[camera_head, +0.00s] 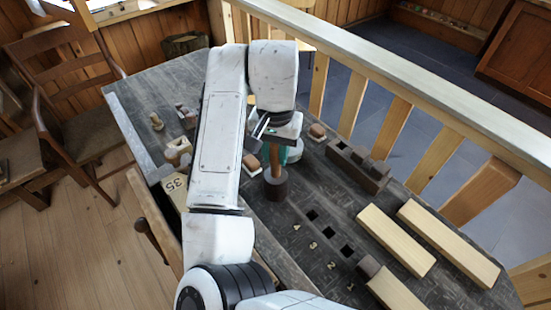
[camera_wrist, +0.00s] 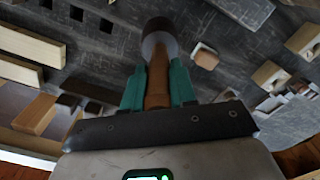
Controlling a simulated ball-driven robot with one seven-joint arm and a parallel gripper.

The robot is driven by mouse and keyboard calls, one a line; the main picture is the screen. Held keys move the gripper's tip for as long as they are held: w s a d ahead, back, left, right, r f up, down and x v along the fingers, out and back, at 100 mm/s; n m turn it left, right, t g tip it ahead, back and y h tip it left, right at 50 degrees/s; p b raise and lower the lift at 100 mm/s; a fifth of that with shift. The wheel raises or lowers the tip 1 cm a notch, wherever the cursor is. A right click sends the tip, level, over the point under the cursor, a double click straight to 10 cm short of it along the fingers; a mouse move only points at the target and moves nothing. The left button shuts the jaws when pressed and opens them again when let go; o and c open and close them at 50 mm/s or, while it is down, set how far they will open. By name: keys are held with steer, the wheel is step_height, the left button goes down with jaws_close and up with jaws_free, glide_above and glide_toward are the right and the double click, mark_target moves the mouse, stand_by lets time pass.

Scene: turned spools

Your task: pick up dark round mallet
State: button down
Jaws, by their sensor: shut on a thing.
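The dark round mallet has a dark brown cylindrical head (camera_head: 275,188) and a lighter wooden handle (camera_head: 274,160). In the head view it hangs head-down under my gripper (camera_head: 281,154), over the middle of the dark workbench (camera_head: 305,190). In the wrist view the handle (camera_wrist: 158,82) stands between the two green fingers of my gripper (camera_wrist: 157,88), which are shut on it. The round head (camera_wrist: 159,30) sticks out past the fingertips. I cannot tell whether the head touches the bench top. My arm hides part of the bench to the left.
Pale wooden beams (camera_head: 397,240) lie on the bench at the right, near numbered square holes (camera_head: 330,232). A dark wooden plane-like block (camera_head: 357,168) and a small brown block (camera_head: 317,131) lie behind. A white railing (camera_head: 400,82) runs along the far side.

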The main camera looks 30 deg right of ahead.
steer(key=s+d+r, duration=0.1)
steer(key=d+r, duration=1)
steer(key=d, duration=0.3)
steer(key=shift+s+r, duration=0.15)
steer(key=shift+r, duration=0.05)
steer(key=c, duration=1.4)
jaws_free()
jaws_close()
